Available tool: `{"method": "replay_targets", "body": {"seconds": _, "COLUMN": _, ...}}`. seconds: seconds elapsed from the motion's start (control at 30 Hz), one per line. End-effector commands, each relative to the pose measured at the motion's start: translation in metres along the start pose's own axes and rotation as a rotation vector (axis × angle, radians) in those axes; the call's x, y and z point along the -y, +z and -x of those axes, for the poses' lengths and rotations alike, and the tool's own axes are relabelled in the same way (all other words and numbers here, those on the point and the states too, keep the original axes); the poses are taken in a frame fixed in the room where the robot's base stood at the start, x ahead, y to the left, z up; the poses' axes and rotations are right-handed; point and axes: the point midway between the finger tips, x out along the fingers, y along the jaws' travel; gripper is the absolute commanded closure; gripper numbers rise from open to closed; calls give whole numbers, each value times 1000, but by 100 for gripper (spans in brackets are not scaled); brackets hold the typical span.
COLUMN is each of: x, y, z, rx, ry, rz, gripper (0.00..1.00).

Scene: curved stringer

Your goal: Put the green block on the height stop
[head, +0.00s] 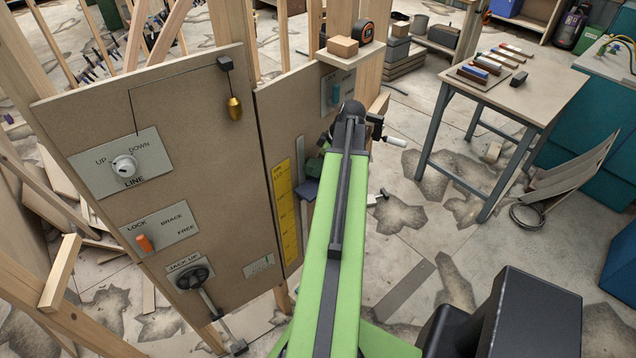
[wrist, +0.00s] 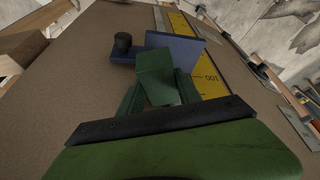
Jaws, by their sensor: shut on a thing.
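The green block (wrist: 155,72) is between the fingers of my gripper (wrist: 159,88) in the wrist view, and the gripper is shut on it. The height stop is a blue bracket (wrist: 183,48) with a black knob (wrist: 123,41), just beyond the block. The block overlaps the stop in this view; I cannot tell whether they touch. In the head view the blue stop (head: 306,190) shows beside the yellow scale, left of my green arm. My arm hides most of the gripper there.
The yellow scale (head: 286,212) runs down the brown panel (head: 205,200). A small wooden shelf (head: 350,56) with a block and tape measure juts out above. A workbench (head: 520,88) stands at right, with open floor between.

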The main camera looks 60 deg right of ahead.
Motion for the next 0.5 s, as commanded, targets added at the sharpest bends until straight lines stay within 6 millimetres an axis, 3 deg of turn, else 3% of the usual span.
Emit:
{"method": "replay_targets", "body": {"seconds": 0.17, "x": 0, "y": 1, "z": -5, "rx": 0, "ry": 0, "rz": -1, "gripper": 100}}
{"method": "replay_targets", "body": {"seconds": 0.4, "x": 0, "y": 16, "z": -40, "rx": 0, "ry": 0, "rz": -1, "gripper": 100}}
{"method": "replay_targets", "body": {"seconds": 0.5, "x": 0, "y": 16, "z": -39, "rx": 0, "ry": 0, "rz": -1, "gripper": 100}}
